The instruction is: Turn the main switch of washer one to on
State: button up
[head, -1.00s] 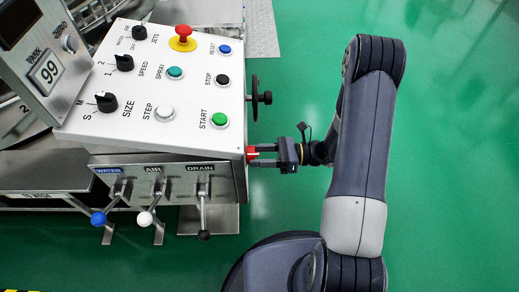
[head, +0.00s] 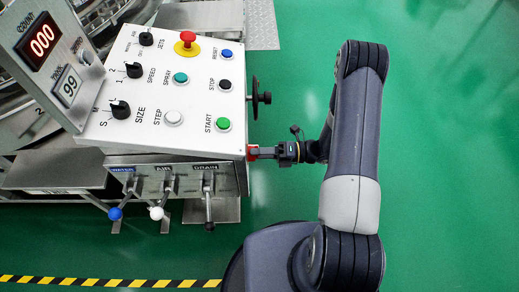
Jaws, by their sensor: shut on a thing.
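The white control panel of the washer (head: 205,105) stands left of my arm. A red main switch (head: 252,153) sticks out from the right side of its box, near the front corner. My gripper (head: 260,153) reaches it from the right and is shut on it. The fingers now show nearly edge-on, one over the other, and hide much of the switch. The count display (head: 42,41) at the upper left is lit and reads 000 in red.
A black handwheel (head: 262,97) juts from the panel's right side, just behind my gripper. Blue, white and black ball levers (head: 208,226) hang below the front. A yellow-black floor stripe (head: 110,282) runs in front. Green floor at right is clear.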

jog(key=shift+m+p, duration=0.6)
jog(key=shift+m, duration=1.3)
jog(key=o, duration=1)
jog(key=shift+c, duration=0.2)
jog(key=d, duration=1)
jog(key=shift+s+d, duration=0.2)
jog(key=shift+d, duration=0.2)
